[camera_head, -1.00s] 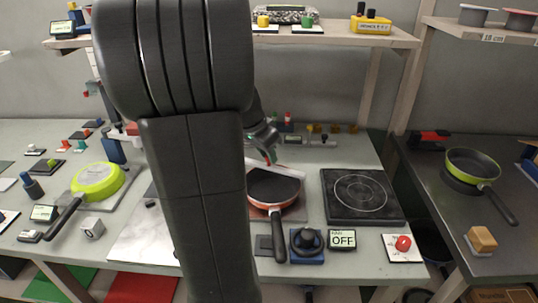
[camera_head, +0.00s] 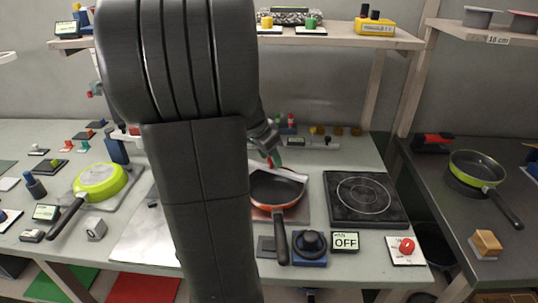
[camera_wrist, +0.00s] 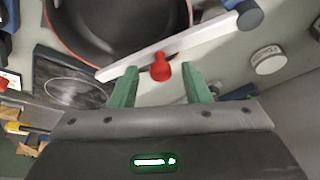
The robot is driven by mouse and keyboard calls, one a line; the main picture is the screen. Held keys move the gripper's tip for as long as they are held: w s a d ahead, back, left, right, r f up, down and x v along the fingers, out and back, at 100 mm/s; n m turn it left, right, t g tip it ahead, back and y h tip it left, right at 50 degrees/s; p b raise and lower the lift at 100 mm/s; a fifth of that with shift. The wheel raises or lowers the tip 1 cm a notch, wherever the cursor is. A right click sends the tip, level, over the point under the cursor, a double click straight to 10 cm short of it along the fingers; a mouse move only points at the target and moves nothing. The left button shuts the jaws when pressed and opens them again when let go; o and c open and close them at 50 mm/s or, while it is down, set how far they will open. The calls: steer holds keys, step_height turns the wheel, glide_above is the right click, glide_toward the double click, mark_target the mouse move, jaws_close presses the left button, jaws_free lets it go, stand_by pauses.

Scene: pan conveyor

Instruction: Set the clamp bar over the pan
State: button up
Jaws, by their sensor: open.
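The frying pan (camera_head: 274,190), dark inside with an orange-red rim, sits with its handle toward the front of the bench. The white clamp bar (camera_head: 292,174) lies across the pan's far side in the head view. In the wrist view the bar (camera_wrist: 205,37) runs diagonally past the pan (camera_wrist: 115,22), one end by a round blue-grey post (camera_wrist: 249,15). A red knob (camera_wrist: 160,69) stands at the bar's middle. My gripper (camera_wrist: 160,86) is open, its green fingers on either side of the knob with gaps. My arm hides part of the pan's left side in the head view.
A black hotplate (camera_head: 362,198) is right of the pan. A dial (camera_head: 309,243), an OFF display (camera_head: 345,241) and a red button (camera_head: 406,246) line the front edge. A green pan (camera_head: 100,180) is at left. A shelf (camera_head: 330,38) spans the back.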

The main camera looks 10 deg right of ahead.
steer(key=shift+r, duration=0.1)
steer(key=p+v, duration=0.1)
steer(key=v, duration=1.2)
steer(key=shift+a+r+p, duration=0.25)
steer(key=shift+p, duration=0.1)
steer(key=shift+s+f, duration=0.1)
steer(key=b+x, duration=0.1)
steer(key=x, duration=1.2)
steer(key=shift+d+f+b, duration=0.25)
steer(key=shift+f+b, duration=0.05)
steer(key=shift+b, duration=0.05)
